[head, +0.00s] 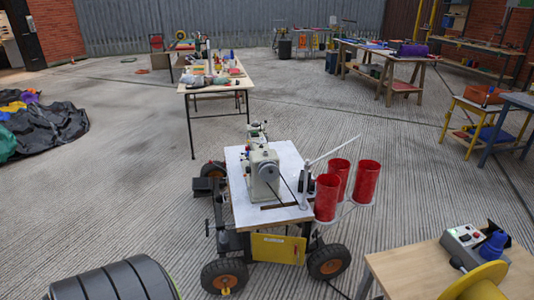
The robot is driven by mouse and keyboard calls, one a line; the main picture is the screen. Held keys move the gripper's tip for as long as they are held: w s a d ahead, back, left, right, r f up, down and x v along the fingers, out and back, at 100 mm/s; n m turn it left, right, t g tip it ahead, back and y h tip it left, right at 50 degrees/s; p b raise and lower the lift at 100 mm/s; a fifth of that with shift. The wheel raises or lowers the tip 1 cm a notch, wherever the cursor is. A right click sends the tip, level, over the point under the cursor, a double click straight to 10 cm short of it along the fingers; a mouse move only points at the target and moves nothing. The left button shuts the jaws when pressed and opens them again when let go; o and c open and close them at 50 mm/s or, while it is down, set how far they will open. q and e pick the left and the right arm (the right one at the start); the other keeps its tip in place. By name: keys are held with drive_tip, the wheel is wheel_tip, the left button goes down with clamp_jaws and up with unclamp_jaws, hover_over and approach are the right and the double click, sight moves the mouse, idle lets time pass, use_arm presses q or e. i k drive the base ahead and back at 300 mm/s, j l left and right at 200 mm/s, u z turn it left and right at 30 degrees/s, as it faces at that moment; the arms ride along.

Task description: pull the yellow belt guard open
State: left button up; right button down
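A yellow panel (278,249), which looks like the belt guard, sits upright on the near side of a wheeled cart, below its top. It has small dark lettering along its upper edge. It looks closed, and no handle can be made out at this size. On the white cart top (238,190) stands a pale sewing machine (263,172), with a dark belt running down towards a slot at the near edge. Neither of my grippers is in view.
The cart has black tyres with orange hubs (225,283). Red cylinders (326,196) stand at its right. A wooden table (415,271) with a control box and yellow wheel is near right. A grey ribbed cylinder (118,282) lies near left. Open floor (130,215) lies left of the cart.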

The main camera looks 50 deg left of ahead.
sight(273, 249)
drive_tip(key=i+j+u, duration=0.2)
drive_tip(key=j+u, duration=0.25)
drive_tip(key=i+j+u, duration=0.25)
drive_tip(key=u, duration=0.25)
drive_tip(key=i+j+u, duration=0.1)
drive_tip(key=i+j, duration=0.6)
